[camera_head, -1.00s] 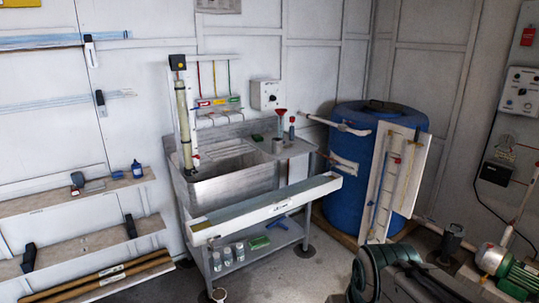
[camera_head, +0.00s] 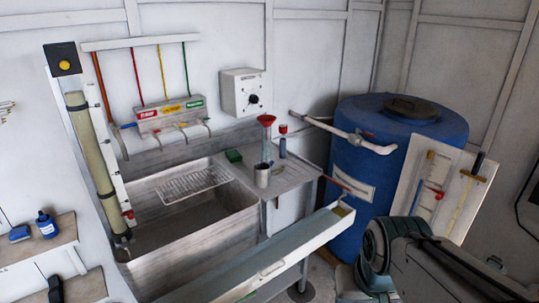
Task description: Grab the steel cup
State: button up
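The steel cup (camera_head: 262,175) is a small grey cylinder standing upright on the drainboard (camera_head: 290,176) to the right of the sink basin. A red funnel on a clear stem (camera_head: 267,131) stands just behind it. A green sponge-like block (camera_head: 233,156) lies to its left, near the basin's rear edge. Part of my dark arm shows at the lower right, well apart from the cup. My gripper's fingers are not visible.
The metal sink (camera_head: 180,236) has a wire rack (camera_head: 193,184) in it. A long trough (camera_head: 270,268) runs along its front. A blue barrel (camera_head: 358,168) stands right, with a white pipe (camera_head: 345,135) beside it. A UV tube (camera_head: 92,160) leans at left.

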aim_at(262, 175)
jog(key=i, duration=1.7)
jog(key=u, duration=0.05)
